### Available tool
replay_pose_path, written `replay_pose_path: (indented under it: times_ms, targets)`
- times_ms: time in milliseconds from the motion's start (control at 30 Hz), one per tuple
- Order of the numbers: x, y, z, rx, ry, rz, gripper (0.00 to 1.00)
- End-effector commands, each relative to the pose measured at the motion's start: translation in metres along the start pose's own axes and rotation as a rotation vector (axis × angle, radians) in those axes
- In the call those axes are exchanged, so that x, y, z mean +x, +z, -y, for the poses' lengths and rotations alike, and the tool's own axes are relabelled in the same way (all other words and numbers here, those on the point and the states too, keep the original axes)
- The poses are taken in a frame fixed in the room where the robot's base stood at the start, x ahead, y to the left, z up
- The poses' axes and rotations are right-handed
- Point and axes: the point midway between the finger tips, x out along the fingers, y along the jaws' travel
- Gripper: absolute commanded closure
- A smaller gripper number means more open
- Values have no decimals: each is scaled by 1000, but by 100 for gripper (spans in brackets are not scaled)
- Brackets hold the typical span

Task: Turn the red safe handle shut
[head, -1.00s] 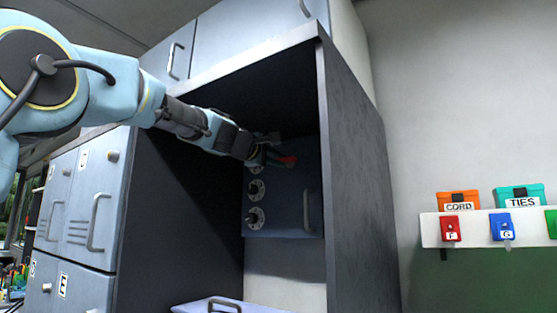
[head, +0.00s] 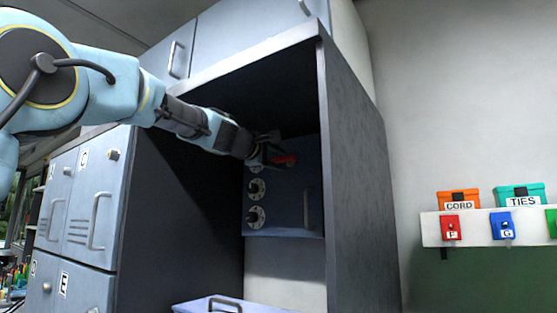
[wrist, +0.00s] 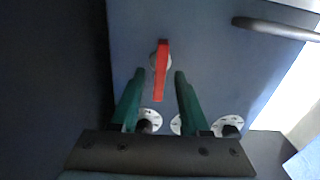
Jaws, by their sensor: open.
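The red safe handle (head: 284,159) is on the front of the dark blue safe (head: 285,210), inside the dark cabinet recess. In the wrist view the red handle (wrist: 161,70) is a flat bar on a round grey hub, its length running up and down the picture. My gripper (head: 268,154) is at the safe's upper part. In the wrist view my gripper (wrist: 160,76) is open, its two green fingers on either side of the handle's lower end. Gaps show between the fingers and the handle; I cannot tell their depth relative to it.
Round dials (head: 256,190) line the safe's left side, and a grey pull bar (head: 306,208) is on its right. A shelf (head: 480,229) with labelled boxes is at the far right.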

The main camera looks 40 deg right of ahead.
Motion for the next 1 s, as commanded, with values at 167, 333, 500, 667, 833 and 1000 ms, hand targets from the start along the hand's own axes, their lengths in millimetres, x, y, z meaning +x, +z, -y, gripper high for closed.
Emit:
replay_pose_path:
  times_ms: [167, 333, 500, 667, 833, 1000]
  targets:
    - [-2, 0, 0, 1, 1, 0, 54]
    - [-20, 0, 2, 3, 2, -1, 54]
    - [-54, -1, 4, 3, 2, -3, 54]
    - [-83, 0, 3, 3, 2, -3, 54]
    - [-103, -1, 2, 1, 0, -2, 54]
    - [-108, 0, 0, 0, 0, 0, 54]
